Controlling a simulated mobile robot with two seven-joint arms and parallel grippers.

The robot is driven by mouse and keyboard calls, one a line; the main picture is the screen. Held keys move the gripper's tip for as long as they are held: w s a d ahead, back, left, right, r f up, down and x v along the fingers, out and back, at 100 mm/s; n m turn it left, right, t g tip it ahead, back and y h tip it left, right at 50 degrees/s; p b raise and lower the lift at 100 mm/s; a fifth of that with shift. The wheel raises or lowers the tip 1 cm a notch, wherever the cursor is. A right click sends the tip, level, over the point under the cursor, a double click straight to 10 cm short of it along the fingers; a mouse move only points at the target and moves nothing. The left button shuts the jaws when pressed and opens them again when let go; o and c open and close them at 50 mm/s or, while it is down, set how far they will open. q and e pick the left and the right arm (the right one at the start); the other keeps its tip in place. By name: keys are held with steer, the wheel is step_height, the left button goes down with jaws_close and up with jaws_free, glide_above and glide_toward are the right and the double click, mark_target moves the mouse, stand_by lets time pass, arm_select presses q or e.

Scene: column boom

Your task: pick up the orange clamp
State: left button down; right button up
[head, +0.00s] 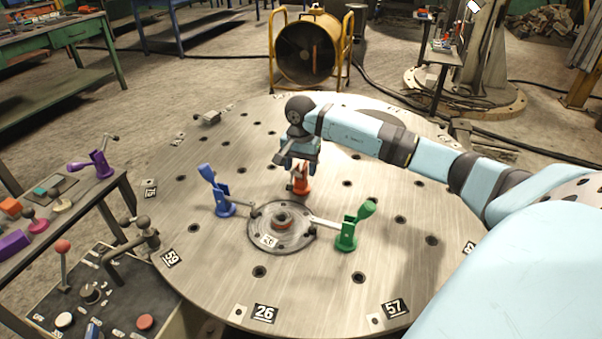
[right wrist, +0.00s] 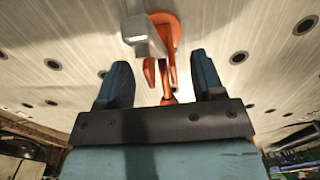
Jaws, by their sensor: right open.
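The orange clamp (head: 301,180) stands on the round metal table (head: 350,290), behind the small central hub. Its upper part is partly hidden by my right gripper (head: 297,160) in the head view. In the right wrist view the orange clamp (right wrist: 166,60) shows between and beyond the two blue fingers of my right gripper (right wrist: 160,82). The fingers are apart, with a gap on both sides of the orange handle. A pale metal clamp arm crosses in front of the orange base. My left gripper is not in view.
A blue clamp (head: 222,200) stands left of the hub (head: 283,235) and a green clamp (head: 347,236) right of it. A purple clamp (head: 100,165) stands on a side bench at left. A control box with a red-knobbed lever (head: 63,247) is at the lower left.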

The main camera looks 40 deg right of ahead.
steer(key=shift+f, duration=0.7)
steer(key=shift+c, duration=0.4)
steer(key=c, duration=0.9)
steer(key=shift+r, duration=0.1)
steer(key=shift+c, duration=0.2)
steer(key=shift+r, duration=0.1)
step_height(320, 180, up, 20)
steer(key=p, duration=0.2)
steer(key=shift+p, duration=0.3)
